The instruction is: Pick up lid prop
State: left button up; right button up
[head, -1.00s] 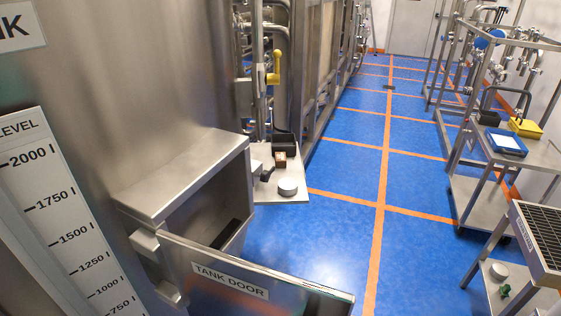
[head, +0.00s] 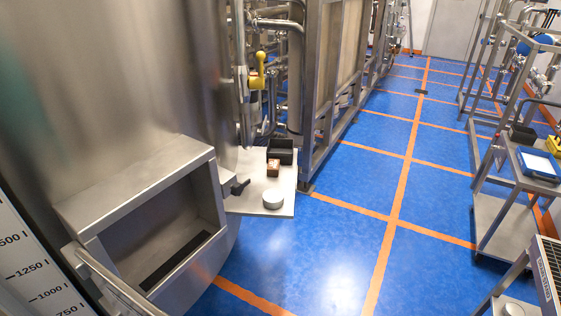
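Neither of my grippers shows in the head view. I cannot tell for sure which thing is the lid prop. A small pale shelf (head: 285,208) sticks out beside the steel tank. On it are a white-grey round piece (head: 273,200), a small brown box (head: 273,168), a black open bin (head: 281,151) and a small dark handle-like piece (head: 240,187) at the left edge. The tank's rectangular opening (head: 150,235) is at the lower left, with its door (head: 110,280) swung open and seen nearly edge-on.
A yellow valve handle (head: 259,70) and pipes stand behind the shelf. A steel cart (head: 505,225) with a blue tray (head: 540,165) and a yellow container (head: 556,147) stands at the right. The blue floor (head: 330,240) between is clear.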

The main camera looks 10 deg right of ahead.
aim_at(272, 167)
jog(key=i+l+u, duration=0.4)
jog(key=l, duration=0.3)
jog(key=i+l+u, duration=0.2)
jog(key=l, duration=0.2)
jog(key=i+l+u, duration=0.2)
jog(key=l, duration=0.25)
jog(key=i+l+u, duration=0.2)
jog(key=l, duration=0.25)
jog(key=l+u, duration=0.2)
jog(key=l, duration=0.2)
